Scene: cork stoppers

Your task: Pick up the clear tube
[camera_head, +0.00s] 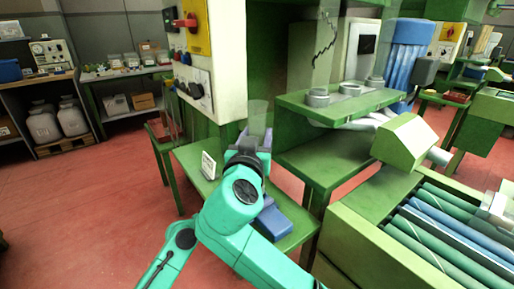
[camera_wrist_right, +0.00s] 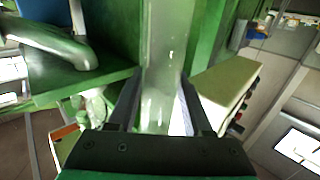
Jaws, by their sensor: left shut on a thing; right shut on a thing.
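The clear tube (camera_wrist_right: 163,65) stands between the two dark fingers of my right gripper (camera_wrist_right: 160,105) in the right wrist view. The fingers are shut on it, and the tube reaches well past the fingertips. In the head view the faint upper part of the clear tube (camera_head: 258,114) sticks up above my dark wrist and right gripper (camera_head: 255,140), over the green table. My teal arm hides much of the grip and the tube's lower end. I cannot pick out my left gripper or what it holds in the head view.
The green table (camera_head: 190,160) carries a small white sign (camera_head: 208,165) and a blue box (camera_head: 273,222) close to my arm. A green shelf (camera_head: 325,108) with grey rings stands to the right. A roller conveyor (camera_head: 430,225) is at the lower right. Red floor is free at left.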

